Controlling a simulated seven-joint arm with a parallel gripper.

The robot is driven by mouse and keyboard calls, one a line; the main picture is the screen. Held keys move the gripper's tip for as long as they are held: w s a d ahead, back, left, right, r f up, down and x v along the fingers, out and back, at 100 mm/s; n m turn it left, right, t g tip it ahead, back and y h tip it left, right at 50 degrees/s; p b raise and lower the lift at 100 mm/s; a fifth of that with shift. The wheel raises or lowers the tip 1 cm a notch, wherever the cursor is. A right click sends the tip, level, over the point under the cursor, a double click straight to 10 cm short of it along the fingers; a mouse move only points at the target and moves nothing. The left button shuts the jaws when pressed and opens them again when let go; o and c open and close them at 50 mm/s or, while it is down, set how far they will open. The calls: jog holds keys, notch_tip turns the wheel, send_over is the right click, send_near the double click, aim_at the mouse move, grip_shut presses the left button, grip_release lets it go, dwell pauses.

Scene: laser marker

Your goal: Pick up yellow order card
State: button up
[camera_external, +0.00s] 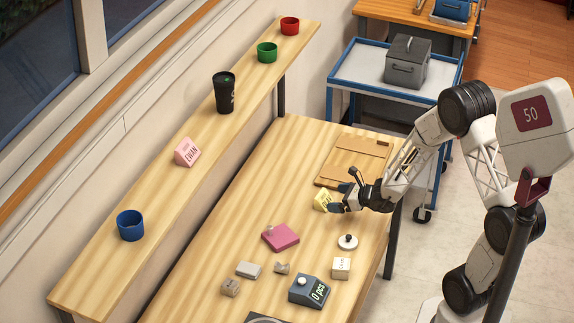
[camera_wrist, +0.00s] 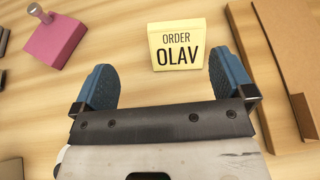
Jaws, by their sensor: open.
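The yellow order card (camera_wrist: 176,47) stands on the wooden table, with "ORDER OLAV" facing the wrist camera. In the external view the yellow card (camera_external: 322,200) is partly hidden by my gripper (camera_external: 345,197). My gripper (camera_wrist: 160,85) is open and empty, with its two blue-padded fingers spread wide. In the wrist view the card lies between the lines of the fingers, a little beyond the tips and nearer the right one.
A wooden tray (camera_external: 326,181) lies close behind the card. A pink block with a knob (camera_external: 281,237) is to the left. A white round piece (camera_external: 347,242), a cream block (camera_external: 341,268) and a grey counter device (camera_external: 309,290) stand nearer the front. A pink order card (camera_external: 187,152) stands on the shelf.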

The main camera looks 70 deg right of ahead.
aim_at(325, 198)
jog(key=shift+s+d+f+m+h, duration=0.3)
jog(key=shift+d+f+m, duration=0.25)
jog(key=shift+d, duration=0.2)
jog(key=shift+x, duration=1.3)
jog(key=shift+x, duration=2.6)
jog(key=shift+d+f, duration=0.1)
jog(key=c, duration=0.9)
